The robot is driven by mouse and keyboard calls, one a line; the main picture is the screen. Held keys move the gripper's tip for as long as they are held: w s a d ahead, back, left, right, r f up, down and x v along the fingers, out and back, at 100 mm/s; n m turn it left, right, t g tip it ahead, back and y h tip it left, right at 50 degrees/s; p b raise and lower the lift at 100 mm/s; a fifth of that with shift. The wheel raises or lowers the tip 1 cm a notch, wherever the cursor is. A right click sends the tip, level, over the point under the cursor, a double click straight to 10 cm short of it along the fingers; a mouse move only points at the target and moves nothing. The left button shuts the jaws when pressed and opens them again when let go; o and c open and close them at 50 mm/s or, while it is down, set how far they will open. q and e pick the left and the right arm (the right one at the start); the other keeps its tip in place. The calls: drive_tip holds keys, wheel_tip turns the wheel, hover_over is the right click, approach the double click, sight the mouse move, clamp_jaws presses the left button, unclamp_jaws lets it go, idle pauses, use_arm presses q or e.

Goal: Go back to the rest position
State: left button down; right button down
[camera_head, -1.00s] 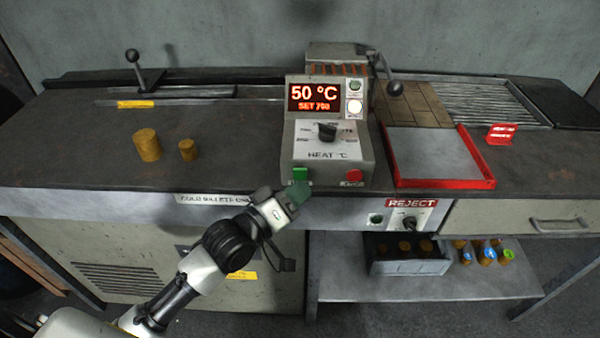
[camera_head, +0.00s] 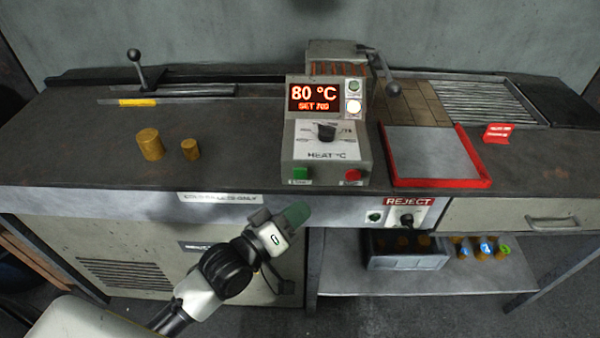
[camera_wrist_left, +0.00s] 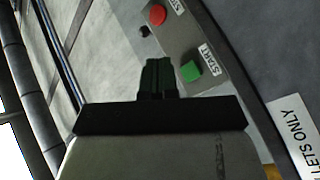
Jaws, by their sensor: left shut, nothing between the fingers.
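My left gripper (camera_head: 297,214) is shut and empty, in front of the bench's front edge and below the heater control box (camera_head: 327,145). In the left wrist view its dark green fingers (camera_wrist_left: 158,75) are together, apart from the green start button (camera_wrist_left: 190,71). In the head view the green button (camera_head: 300,173) and the red button (camera_head: 352,174) are both uncovered on the box. The display (camera_head: 314,97) reads 80 °C, with SET 700 under it. My right gripper is not in view.
Two brass-coloured cylinders (camera_head: 150,144) stand on the bench at left. A red-rimmed tray (camera_head: 484,184) lies right of the box. A grey bin (camera_head: 407,261) and several small marked billets (camera_head: 487,250) sit on the lower shelf. The floor in front is clear.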

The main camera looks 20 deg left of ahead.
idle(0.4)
use_arm(q)
drive_tip(key=w+a+f+g+y, duration=0.1)
drive_tip(key=a+f+y, duration=0.1)
drive_tip(key=f, duration=0.7)
drive_tip(key=a+f+g+y, duration=0.1)
drive_tip(key=a+f+y, duration=0.1)
drive_tip(key=f, duration=0.6)
drive_tip(key=s+a+f+m+g+y+p, duration=0.1)
drive_tip(key=s+a+f+g+y, duration=0.15)
drive_tip(key=f, duration=0.65)
drive_tip(key=s+a+f+m+g+y+p, duration=0.15)
drive_tip(key=s+f, duration=0.25)
drive_tip(key=f, duration=0.4)
drive_tip(key=s+a+f+m+g, duration=0.1)
drive_tip(key=s+f+g, duration=0.2)
drive_tip(key=s+f, duration=0.3)
drive_tip(key=s+f+m+g+y, duration=0.1)
drive_tip(key=s+f+g, duration=0.2)
drive_tip(key=s, duration=1.1)
drive_tip(key=s+a+f+m+g, duration=0.1)
drive_tip(key=s+f+g, duration=0.2)
drive_tip(key=s+f, duration=0.6)
drive_tip(key=shift+s+a+m, duration=0.3)
drive_tip(key=shift+s+m, duration=0.05)
drive_tip(key=shift+s, duration=0.3)
drive_tip(key=shift+f, duration=0.1)
